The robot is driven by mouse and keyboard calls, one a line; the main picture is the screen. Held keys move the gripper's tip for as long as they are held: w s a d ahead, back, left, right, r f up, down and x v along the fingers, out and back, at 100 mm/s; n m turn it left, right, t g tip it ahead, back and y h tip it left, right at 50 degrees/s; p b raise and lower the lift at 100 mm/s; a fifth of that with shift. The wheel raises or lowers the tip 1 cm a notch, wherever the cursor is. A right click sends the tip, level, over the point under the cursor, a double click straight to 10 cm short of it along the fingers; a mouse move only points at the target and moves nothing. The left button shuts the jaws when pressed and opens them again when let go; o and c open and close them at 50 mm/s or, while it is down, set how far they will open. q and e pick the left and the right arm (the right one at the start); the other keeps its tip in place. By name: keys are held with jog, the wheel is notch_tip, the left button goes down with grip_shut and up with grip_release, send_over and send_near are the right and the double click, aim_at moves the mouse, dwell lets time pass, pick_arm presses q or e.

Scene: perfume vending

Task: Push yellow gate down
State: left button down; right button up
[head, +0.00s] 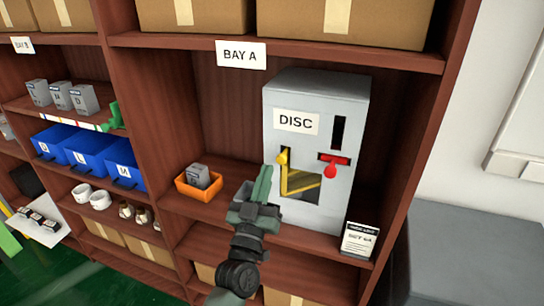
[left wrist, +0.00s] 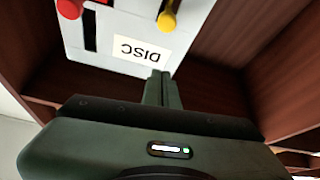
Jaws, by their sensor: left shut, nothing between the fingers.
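A grey box-shaped machine (head: 350,110) labelled DISC stands on the Bay A shelf. On its front, a yellow gate (head: 305,182) crosses a dark opening, with a yellow upright and knob (head: 283,157) at its left. A red lever (head: 331,167) is to the right. My left gripper (head: 264,178) is shut and empty, just left of and in front of the yellow gate; I cannot tell if it touches. In the left wrist view, the machine is upside down, with the yellow knob (left wrist: 167,20) beyond the shut fingers (left wrist: 158,85). My right gripper is not in view.
An orange tray (head: 181,184) holding a grey box (head: 198,175) sits on the shelf left of my gripper. A small sign (head: 360,240) stands at the shelf's front right. Upright shelf walls flank Bay A.

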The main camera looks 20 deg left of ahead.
pick_arm(q)
jog(key=p+x, duration=0.3)
jog(key=x, duration=0.6)
jog(key=shift+d+f, duration=0.15)
jog(key=shift+f, duration=0.95)
jog(key=shift+d+f, duration=0.15)
jog(key=shift+f, duration=0.95)
notch_tip(320, 180, down, 8)
jog(key=b, duration=0.6)
jog(key=shift+r, duration=0.15)
jog(key=shift+s, duration=0.1)
